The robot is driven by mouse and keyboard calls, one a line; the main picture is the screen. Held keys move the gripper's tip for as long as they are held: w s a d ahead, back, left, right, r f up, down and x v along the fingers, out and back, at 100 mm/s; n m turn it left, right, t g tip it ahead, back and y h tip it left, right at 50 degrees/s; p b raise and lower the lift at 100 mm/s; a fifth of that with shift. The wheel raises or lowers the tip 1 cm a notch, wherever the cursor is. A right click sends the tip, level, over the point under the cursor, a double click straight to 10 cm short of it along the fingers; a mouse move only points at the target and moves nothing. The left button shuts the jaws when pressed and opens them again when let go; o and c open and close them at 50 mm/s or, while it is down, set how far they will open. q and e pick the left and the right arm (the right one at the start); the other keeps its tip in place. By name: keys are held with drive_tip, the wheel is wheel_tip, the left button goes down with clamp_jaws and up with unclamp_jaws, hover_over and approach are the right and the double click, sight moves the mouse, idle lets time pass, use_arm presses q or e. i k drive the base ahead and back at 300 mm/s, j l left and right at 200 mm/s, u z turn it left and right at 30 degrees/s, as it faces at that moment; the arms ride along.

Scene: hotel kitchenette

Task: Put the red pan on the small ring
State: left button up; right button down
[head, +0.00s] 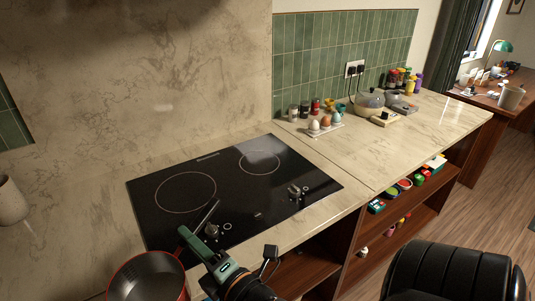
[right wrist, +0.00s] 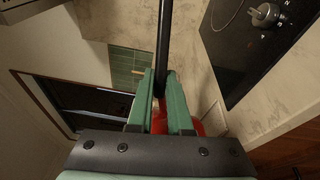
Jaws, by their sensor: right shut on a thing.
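The red pan (head: 148,279), dark inside with a red rim, is at the bottom left of the head view, partly cut off by the frame. My right gripper (head: 190,237) is shut on its black handle, which sticks up past the fingers. In the right wrist view the handle (right wrist: 164,40) runs between the green fingers (right wrist: 160,88), with a bit of red behind them. The small ring (head: 260,174) is the rear right one on the black cooktop (head: 235,205), empty and well away from the pan. My left gripper is not in view.
The larger ring (head: 185,207) at left is bare. Knobs (head: 296,191) stand along the cooktop's front. Right of it are egg cups (head: 325,122), a grey pot (head: 369,103) and jars (head: 400,80). A black chair (head: 455,272) stands in front at lower right.

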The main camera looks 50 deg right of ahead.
sight(276, 155)
drive_tip(key=l, duration=1.35)
